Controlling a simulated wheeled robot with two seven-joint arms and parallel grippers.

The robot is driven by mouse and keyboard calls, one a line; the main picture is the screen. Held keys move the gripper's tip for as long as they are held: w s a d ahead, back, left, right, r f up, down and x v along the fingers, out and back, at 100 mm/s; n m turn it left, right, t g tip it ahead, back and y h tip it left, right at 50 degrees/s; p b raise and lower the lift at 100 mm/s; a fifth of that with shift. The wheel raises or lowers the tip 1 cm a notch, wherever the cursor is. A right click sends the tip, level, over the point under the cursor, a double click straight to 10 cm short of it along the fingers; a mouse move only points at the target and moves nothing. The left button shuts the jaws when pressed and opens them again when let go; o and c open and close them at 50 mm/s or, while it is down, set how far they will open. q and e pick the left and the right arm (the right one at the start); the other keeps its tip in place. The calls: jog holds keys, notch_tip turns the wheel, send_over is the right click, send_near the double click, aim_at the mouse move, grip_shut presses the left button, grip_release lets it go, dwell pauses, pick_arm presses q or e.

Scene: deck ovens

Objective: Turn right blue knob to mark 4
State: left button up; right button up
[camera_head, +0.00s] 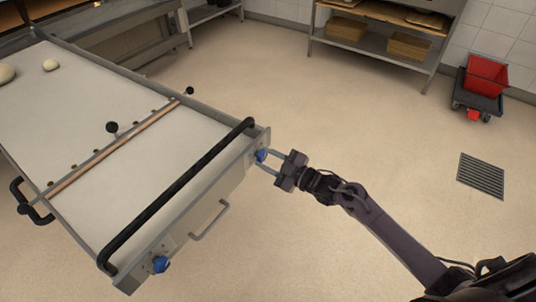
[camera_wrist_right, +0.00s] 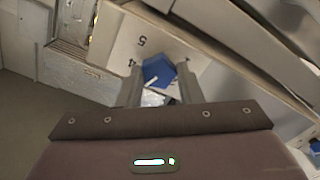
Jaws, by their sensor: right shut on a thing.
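The right blue knob (camera_head: 261,155) sits on the front panel of the loader at its right end. My right gripper (camera_head: 265,160) reaches it from the right, with one finger on each side, and is shut on it. In the right wrist view the blue knob (camera_wrist_right: 157,70) lies between the two fingertips (camera_wrist_right: 160,82). A printed 5 shows above it and a 4 at its upper left, partly hidden by a finger. A white line shows low on the knob; which mark it points to I cannot tell. My left gripper is out of view.
A second blue knob (camera_head: 160,264) is at the panel's left end. A black bar (camera_head: 180,190) runs along the loader (camera_head: 160,150), above a metal handle (camera_head: 210,222). A red bin (camera_head: 486,76) on a dolly and a shelf (camera_head: 375,45) stand behind.

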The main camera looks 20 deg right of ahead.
jog(key=m+p, duration=0.2)
jog(key=m, duration=0.3)
jog(key=shift+p, duration=0.3)
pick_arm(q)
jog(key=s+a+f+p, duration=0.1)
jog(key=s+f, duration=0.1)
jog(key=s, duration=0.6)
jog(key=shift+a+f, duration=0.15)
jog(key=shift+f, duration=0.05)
pick_arm(e)
jog(key=shift+m, duration=1.4)
jog(key=shift+f, duration=0.1)
jog(key=o, duration=1)
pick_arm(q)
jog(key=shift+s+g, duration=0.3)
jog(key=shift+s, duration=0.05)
pick_arm(e)
jog(key=v, duration=0.7)
jog(key=shift+s+d, duration=0.25)
jog(key=shift+s, duration=0.1)
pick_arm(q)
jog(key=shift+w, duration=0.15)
